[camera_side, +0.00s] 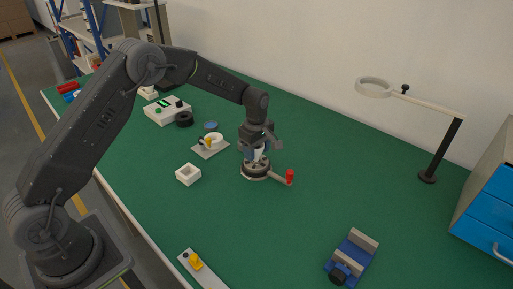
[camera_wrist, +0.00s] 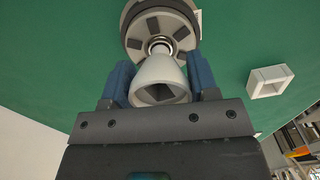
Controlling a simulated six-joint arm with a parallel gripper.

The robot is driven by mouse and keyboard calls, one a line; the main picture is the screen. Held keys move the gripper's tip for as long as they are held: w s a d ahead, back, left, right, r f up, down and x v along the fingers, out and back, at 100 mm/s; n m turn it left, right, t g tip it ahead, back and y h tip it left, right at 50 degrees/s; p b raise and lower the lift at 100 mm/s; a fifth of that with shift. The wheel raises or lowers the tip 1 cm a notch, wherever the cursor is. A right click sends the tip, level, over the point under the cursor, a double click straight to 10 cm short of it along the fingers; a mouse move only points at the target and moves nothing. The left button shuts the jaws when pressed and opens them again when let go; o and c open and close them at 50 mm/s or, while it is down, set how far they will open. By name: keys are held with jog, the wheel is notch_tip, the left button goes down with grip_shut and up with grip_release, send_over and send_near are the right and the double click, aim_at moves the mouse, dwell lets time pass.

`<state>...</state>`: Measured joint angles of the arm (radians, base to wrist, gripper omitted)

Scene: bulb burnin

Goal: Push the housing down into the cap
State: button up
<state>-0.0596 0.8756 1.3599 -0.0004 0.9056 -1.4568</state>
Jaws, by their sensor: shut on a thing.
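The housing (camera_wrist: 160,80) is a pale grey-white, hollow cone held between the two blue fingers of my gripper (camera_wrist: 160,72). Its wide open end faces the wrist camera and its narrow end points at the round fixture (camera_wrist: 130,30). A shiny metal ring, apparently the cap (camera_wrist: 158,44), shows at the fixture's centre, partly hidden by the housing. I cannot tell how far the housing sits in it. In the side view my gripper (camera_side: 257,152) points down over the fixture (camera_side: 255,174), with the white housing (camera_side: 259,155) between its fingers.
A red-handled lever (camera_side: 289,177) sticks out right of the fixture. A white square tray (camera_side: 188,175) stands to the left. A plate with a white ring (camera_side: 213,141) lies behind it. A blue vise (camera_side: 352,258) is at front right, a magnifier stand (camera_side: 440,150) at right. Green mat between is clear.

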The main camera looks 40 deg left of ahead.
jog(key=shift+f, duration=1.05)
dwell(0.9)
jog(key=o, duration=1)
jog(key=shift+r, duration=0.1)
notch_tip(320, 180, up, 14)
jog(key=shift+f, duration=0.15)
